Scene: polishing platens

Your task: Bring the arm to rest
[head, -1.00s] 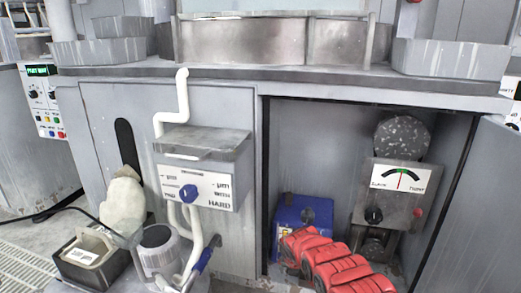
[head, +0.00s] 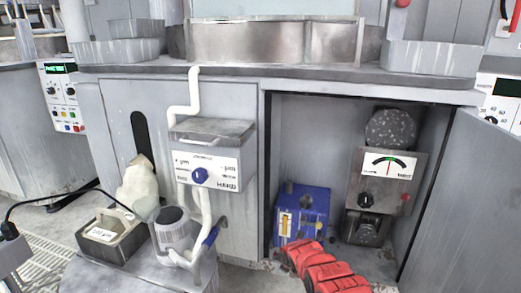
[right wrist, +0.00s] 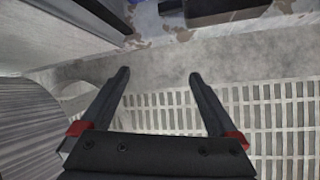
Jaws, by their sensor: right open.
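In the right wrist view my right gripper (right wrist: 159,73) has its two black fingers wide apart. Nothing is between them; bare floor and a slatted grate lie beyond. In the head view a red segmented part, which looks like my right arm, comes in at the bottom right of centre, in front of the open cabinet. The right fingertips cannot be made out there. My left gripper is not in view.
The open cabinet holds a blue box (head: 316,207) and a gauge unit (head: 384,182). A dial box (head: 212,158) with a white pipe is on the closed panel. At lower left stand a tray (head: 110,238) and a jar (head: 174,229). The grate (right wrist: 260,118) covers floor.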

